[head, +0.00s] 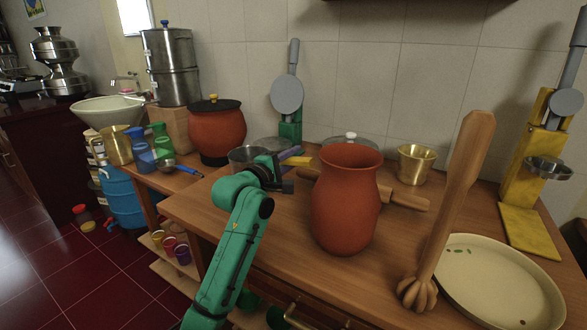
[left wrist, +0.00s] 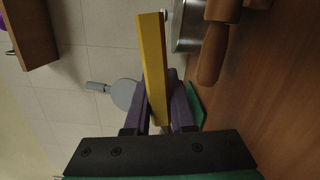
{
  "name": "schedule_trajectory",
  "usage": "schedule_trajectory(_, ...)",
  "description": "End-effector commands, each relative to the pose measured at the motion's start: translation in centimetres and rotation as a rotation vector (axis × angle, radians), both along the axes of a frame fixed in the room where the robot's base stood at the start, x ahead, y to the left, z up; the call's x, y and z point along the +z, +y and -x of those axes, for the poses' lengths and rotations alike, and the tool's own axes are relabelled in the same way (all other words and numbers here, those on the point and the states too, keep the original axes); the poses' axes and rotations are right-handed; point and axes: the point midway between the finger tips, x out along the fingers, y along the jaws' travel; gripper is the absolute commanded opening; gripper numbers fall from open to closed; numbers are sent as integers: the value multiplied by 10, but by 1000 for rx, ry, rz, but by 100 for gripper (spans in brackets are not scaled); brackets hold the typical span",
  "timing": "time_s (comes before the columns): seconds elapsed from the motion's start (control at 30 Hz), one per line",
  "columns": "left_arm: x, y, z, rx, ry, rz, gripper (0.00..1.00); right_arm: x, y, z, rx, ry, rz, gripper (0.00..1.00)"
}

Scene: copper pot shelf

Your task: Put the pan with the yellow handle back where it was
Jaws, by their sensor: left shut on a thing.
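My left gripper (head: 294,158) is at the back left of the wooden table, left of the clay jug. Its purple fingers (left wrist: 163,108) are shut on the yellow handle (left wrist: 153,65), which sticks out past them. The handle also shows as a short yellow piece in the head view (head: 298,161). A grey metal pan (head: 242,156) shows just left of the gripper; the join between it and the handle is hidden behind the gripper. I cannot tell whether the pan touches the table. My right gripper is not in view.
The clay jug (head: 345,205) stands close right of the gripper, with a rolling pin (head: 405,198) behind it. A glass-lidded pan (head: 350,140), a brass cup (head: 415,164) and a green-based press (head: 289,120) stand behind. A plate (head: 495,285) lies front right.

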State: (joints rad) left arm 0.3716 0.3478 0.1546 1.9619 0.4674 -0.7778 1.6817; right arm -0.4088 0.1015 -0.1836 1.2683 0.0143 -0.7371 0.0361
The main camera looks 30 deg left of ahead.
Motion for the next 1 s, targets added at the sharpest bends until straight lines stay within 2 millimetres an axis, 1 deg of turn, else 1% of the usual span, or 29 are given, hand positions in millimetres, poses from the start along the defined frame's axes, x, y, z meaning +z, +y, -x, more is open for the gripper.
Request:
schedule_trajectory(0.03, -12, 0, 0, 0, 1, -1, 0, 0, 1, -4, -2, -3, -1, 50)
schedule_trajectory(0.1, -19, 0, 0, 0, -1, -1, 0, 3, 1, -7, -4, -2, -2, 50)
schedule_trajectory(0.33, -18, 0, 0, 0, -3, -1, 0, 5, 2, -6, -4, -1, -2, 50)
schedule_trajectory(0.43, -21, 0, 0, -1, -2, -1, 0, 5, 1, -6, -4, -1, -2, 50)
schedule_trajectory(0.47, -22, 0, 0, -1, 0, 0, 30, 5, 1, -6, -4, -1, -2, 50)
schedule_trajectory(0.5, -22, 0, 0, -1, 0, 0, 45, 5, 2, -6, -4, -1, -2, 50)
schedule_trajectory(0.53, -22, 0, 0, -1, 0, 0, 52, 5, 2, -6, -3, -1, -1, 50)
schedule_trajectory(0.8, -22, 0, 0, -1, 0, 0, 52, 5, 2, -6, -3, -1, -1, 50)
schedule_trajectory(0.9, -18, 0, 0, -1, -1, -1, 52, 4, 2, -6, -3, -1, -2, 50)
schedule_trajectory(1.0, -20, 0, 13, -1, 1, 1, 52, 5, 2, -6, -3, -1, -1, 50)
